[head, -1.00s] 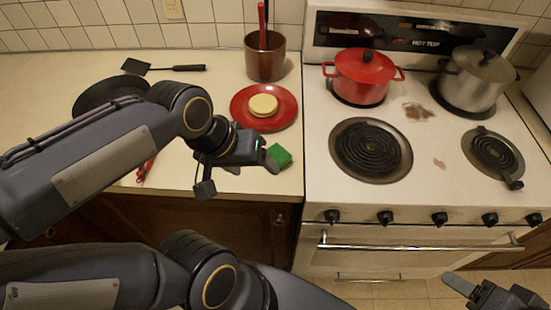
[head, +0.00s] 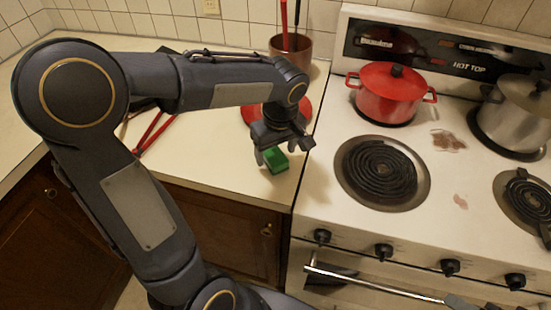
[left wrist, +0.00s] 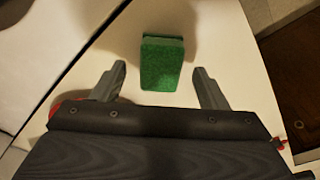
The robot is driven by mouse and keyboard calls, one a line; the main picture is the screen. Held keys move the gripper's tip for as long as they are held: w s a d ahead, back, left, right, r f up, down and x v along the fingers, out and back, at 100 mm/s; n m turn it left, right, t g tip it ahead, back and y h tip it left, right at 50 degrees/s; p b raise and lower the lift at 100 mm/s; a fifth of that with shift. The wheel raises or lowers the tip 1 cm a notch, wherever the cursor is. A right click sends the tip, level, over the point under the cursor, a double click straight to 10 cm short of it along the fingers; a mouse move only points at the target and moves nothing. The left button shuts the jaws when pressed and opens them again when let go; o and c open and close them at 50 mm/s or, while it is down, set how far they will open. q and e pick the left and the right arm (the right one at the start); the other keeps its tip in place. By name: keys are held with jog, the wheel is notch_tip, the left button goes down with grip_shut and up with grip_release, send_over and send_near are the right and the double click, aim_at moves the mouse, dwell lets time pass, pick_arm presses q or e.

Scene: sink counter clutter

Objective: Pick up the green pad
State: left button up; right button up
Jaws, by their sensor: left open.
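The green pad (head: 275,161) lies on the cream counter near its front edge, just left of the stove. My left gripper (head: 283,150) is over it with its fingers open and pointing down. In the left wrist view the green pad (left wrist: 161,66) shows in the gap between the two spread fingertips (left wrist: 159,72), with clear space on both sides. Neither finger seems to touch it. A tip of my right gripper (head: 458,302) shows at the bottom edge, mostly cut off, so its jaws cannot be judged.
A red plate (head: 247,113) is partly hidden behind my left gripper. A utensil pot (head: 318,72) stands behind it. Red-handled tongs (head: 153,132) lie to the left. The stove holds a red pot (head: 392,95) and a steel pot (head: 512,118). The counter's front edge is close.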

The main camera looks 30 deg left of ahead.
pick_arm(q)
notch_tip(320, 180, down, 2)
jog(key=shift+w+a+f, duration=0.1)
jog(key=shift+a, duration=0.05)
jog(key=c, duration=1.1)
